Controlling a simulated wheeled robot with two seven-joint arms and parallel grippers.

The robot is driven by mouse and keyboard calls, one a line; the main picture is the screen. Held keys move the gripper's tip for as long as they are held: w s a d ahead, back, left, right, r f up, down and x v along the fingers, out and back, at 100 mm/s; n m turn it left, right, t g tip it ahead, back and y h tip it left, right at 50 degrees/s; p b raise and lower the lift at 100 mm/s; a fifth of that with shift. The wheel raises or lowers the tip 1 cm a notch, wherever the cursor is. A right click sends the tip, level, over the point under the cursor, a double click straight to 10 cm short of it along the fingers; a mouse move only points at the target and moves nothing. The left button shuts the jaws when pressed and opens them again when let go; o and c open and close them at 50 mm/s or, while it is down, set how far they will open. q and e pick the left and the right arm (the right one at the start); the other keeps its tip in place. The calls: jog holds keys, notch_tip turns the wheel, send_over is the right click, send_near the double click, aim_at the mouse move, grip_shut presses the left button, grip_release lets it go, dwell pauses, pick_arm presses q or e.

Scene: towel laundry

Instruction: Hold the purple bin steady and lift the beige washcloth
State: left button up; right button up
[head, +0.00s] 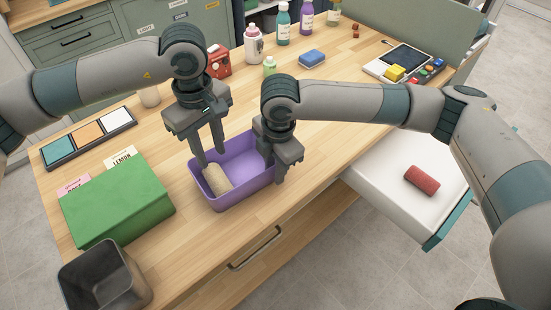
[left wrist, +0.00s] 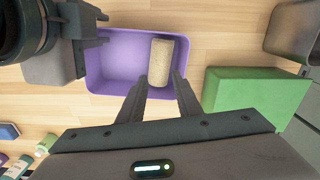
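The purple bin (head: 243,190) stands on the wooden table and also shows in the left wrist view (left wrist: 118,58). The beige washcloth (head: 216,179) is a rolled bundle lying inside the bin near its left end; the left wrist view shows it too (left wrist: 161,63). My left gripper (head: 212,158) is open and empty, pointing down just above the washcloth, its fingertips apart on either side in the left wrist view (left wrist: 161,88). My right gripper (head: 273,171) is at the bin's right wall; whether its fingers are closed on the wall is hidden.
A green box (head: 118,202) and a dark open container (head: 100,285) stand left of the bin. A blue sponge (head: 312,58) and several bottles are at the back. An open white drawer (head: 385,185) holds a red roll (head: 422,181). Table in front of the bin is clear.

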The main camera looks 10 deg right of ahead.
jog(key=shift+f, duration=0.65)
grip_shut()
pick_arm(q)
jog(key=o, duration=0.4)
jog(key=shift+w+a+r+m+g+h, duration=0.25)
jog(key=shift+w+a+m+g, duration=0.05)
jog(key=shift+w+m+g, duration=0.25)
jog(key=shift+w+a+r+m+g+h, duration=0.2)
jog(key=shift+w+a+r+m+g, duration=0.1)
jog(key=shift+w+m+g, duration=0.2)
jog(key=shift+w+a+r+m+g+h, duration=0.25)
jog(key=shift+w+m+g, duration=0.2)
jog(key=shift+w+m, duration=0.15)
send_over(217, 178)
jog(key=w, duration=0.2)
jog(key=shift+s+a+f, duration=0.1)
jog(key=shift+a+f, duration=0.1)
jog(key=shift+f, duration=1.45)
jog(key=shift+s+a+f, duration=0.1)
jog(key=shift+a+f, duration=0.05)
jog(key=shift+f, duration=1.45)
